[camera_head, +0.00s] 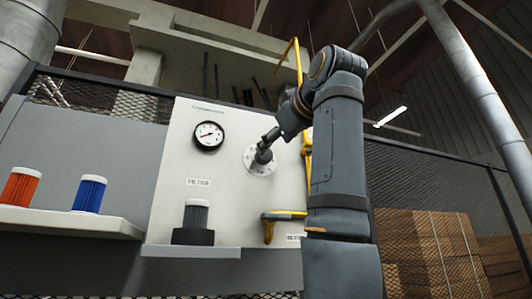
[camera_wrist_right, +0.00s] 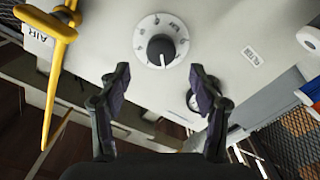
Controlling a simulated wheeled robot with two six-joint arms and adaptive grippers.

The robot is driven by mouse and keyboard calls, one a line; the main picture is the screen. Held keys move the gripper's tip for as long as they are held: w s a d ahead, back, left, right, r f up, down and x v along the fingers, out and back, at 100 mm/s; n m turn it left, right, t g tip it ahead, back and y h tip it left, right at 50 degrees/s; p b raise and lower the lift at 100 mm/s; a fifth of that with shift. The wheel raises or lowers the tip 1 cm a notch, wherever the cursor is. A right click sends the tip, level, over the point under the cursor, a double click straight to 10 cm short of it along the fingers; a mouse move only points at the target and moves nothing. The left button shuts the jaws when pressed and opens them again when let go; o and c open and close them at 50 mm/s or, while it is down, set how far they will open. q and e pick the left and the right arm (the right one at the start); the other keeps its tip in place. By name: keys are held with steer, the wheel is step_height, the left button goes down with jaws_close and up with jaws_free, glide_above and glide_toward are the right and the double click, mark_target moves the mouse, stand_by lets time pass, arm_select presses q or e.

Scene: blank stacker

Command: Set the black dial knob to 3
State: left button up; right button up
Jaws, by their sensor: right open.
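The black dial knob (camera_wrist_right: 160,50) sits at the centre of a round white dial plate (camera_wrist_right: 144,29) in the right wrist view. A small light mark shows on the knob; the dial's figures are too small to read surely. My right gripper (camera_wrist_right: 160,72) is open, with one finger on each side just short of the knob, touching nothing that I can see. In the head view my right gripper (camera_head: 267,148) is in front of the dial plate (camera_head: 251,166) and largely hides the knob. My left gripper is in neither view.
The white panel (camera_head: 175,150) carries a pressure gauge (camera_head: 208,136) left of the dial and a yellow handle (camera_head: 283,215) below right. Orange (camera_head: 20,187) and blue (camera_head: 90,194) cylinders stand on the left shelf (camera_head: 60,222).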

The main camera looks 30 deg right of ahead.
mark_target(266, 154)
steer(key=p+x, duration=0.1)
steer(key=x, duration=0.5)
steer(key=shift+w+f, duration=0.1)
steer(key=shift+w, duration=0.2)
steer(key=shift+w+d+p, duration=0.1)
steer(key=shift+w+p, duration=0.2)
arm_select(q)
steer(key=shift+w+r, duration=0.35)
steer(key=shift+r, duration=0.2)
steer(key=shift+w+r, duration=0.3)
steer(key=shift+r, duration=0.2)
arm_select(e)
steer(key=shift+w, duration=0.15)
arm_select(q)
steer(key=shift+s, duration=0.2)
arm_select(e)
steer(key=c, duration=1.1)
